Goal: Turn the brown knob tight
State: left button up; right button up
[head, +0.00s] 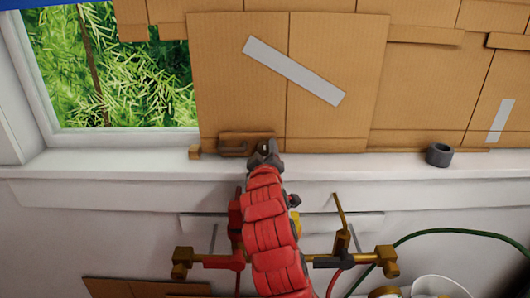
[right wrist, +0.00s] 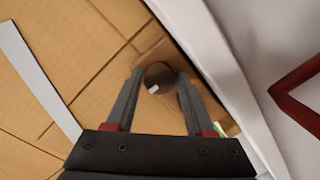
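The brown knob (right wrist: 158,77) shows in the right wrist view as a dark round end with a small pale mark. It lies between the tips of my right gripper (right wrist: 160,84), whose two grey fingers stand apart on either side of it. I cannot tell whether the fingertips touch it. In the head view my right gripper (head: 265,154) is at the window sill, in front of the cardboard's lower edge, and the knob cannot be made out there. My left gripper is not in view.
Cardboard sheets (head: 410,90) with grey tape cover most of the window. A brown block with a handle (head: 233,146) is left of the gripper. A dark ring (head: 439,154) sits on the white sill (head: 350,167). Brass pipes (head: 386,260) and a green hose (head: 450,232) are below.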

jog(key=o, duration=0.3)
jog(key=shift+s+r, duration=0.1)
jog(key=shift+s, duration=0.15)
jog(key=s+r+b, duration=0.1)
jog(key=s+b, duration=1)
jog(key=s, duration=0.5)
jog(key=shift+s, duration=0.4)
jog(key=shift+r, duration=0.1)
